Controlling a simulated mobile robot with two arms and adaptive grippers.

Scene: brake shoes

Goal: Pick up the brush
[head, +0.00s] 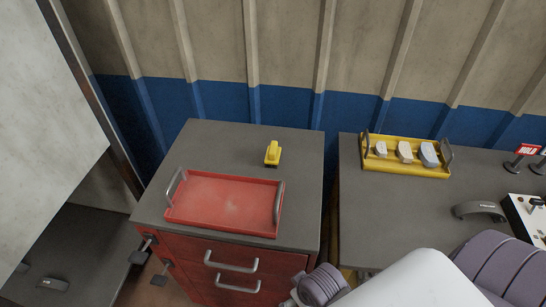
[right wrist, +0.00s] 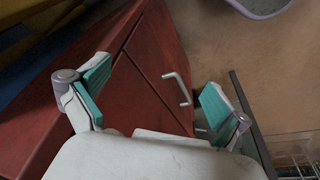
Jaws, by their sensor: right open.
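A small yellow object that looks like the brush (head: 272,153) stands on the grey top of the red cabinet, behind the red tray, in the head view. My right gripper (right wrist: 152,88) shows in the right wrist view, open and empty, its teal pads apart in front of the red cabinet's drawers. In the head view my right arm comes in at the lower right, and its fingers cannot be made out there. The brush is not in the right wrist view. My left gripper is in neither view.
The red tray (head: 181,215) with two handles is empty on the red cabinet (head: 222,262). A yellow tray (head: 410,169) holding three pale blocks sits on the grey table (head: 385,215) at right. A gap separates cabinet and table. A blue-and-beige wall stands behind.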

